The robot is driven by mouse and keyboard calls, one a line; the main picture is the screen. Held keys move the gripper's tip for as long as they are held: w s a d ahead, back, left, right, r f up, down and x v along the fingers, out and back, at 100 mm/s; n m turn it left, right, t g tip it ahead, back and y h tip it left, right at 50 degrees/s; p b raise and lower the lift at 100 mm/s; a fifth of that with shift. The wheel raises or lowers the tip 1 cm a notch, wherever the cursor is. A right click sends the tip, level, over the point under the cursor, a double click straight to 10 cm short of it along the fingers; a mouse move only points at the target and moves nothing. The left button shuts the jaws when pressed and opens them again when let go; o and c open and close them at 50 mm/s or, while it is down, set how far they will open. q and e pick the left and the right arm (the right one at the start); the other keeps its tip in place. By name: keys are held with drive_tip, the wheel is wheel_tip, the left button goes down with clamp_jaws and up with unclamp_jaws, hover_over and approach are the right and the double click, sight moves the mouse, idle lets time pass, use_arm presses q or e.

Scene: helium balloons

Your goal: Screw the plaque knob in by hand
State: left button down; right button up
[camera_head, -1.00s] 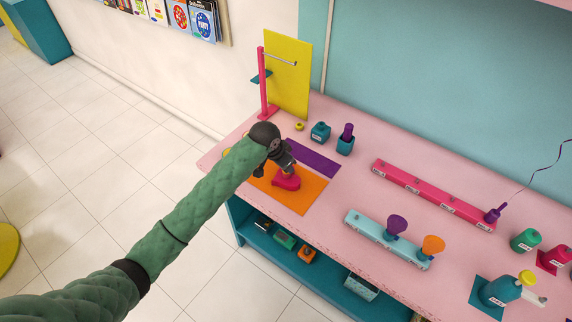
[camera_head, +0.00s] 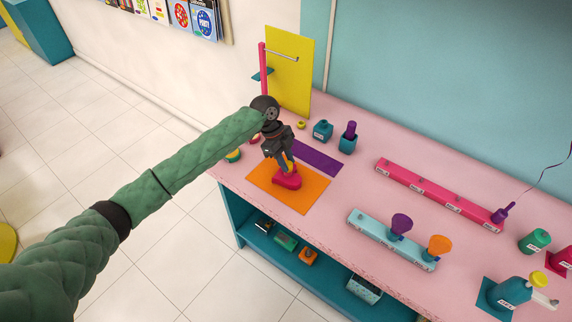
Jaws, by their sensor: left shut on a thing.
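A pink plaque (camera_head: 287,181) lies on the orange mat (camera_head: 311,196) near the left end of the pink table. My left gripper (camera_head: 286,168) points down over it and is shut on the plaque knob at the plaque's top. The fingers hide most of the knob, so its shape and how deep it sits cannot be told. A small yellow-orange patch shows between the fingers. My right gripper is not in view.
A purple mat (camera_head: 318,159) lies behind the orange one. A yellow panel (camera_head: 290,70) with a pink post rises at the back left. A pale blue rack (camera_head: 385,236) with purple and orange funnels is to the right.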

use_arm(q)
drive_tip(key=shift+f, duration=0.15)
drive_tip(key=shift+d+m+g+y+b, duration=0.1)
drive_tip(key=shift+m+g+y+b, duration=0.4)
drive_tip(key=shift+m+b, duration=0.85)
drive_tip(key=shift+m+p, duration=0.35)
drive_tip(key=shift+p, duration=0.05)
unclamp_jaws()
drive_tip(key=shift+r, duration=0.2)
drive_tip(key=p+v, duration=0.3)
drive_tip(key=v, duration=0.6)
drive_tip(key=shift+p, duration=0.4)
idle(0.5)
drive_tip(key=shift+f, duration=0.1)
idle(0.3)
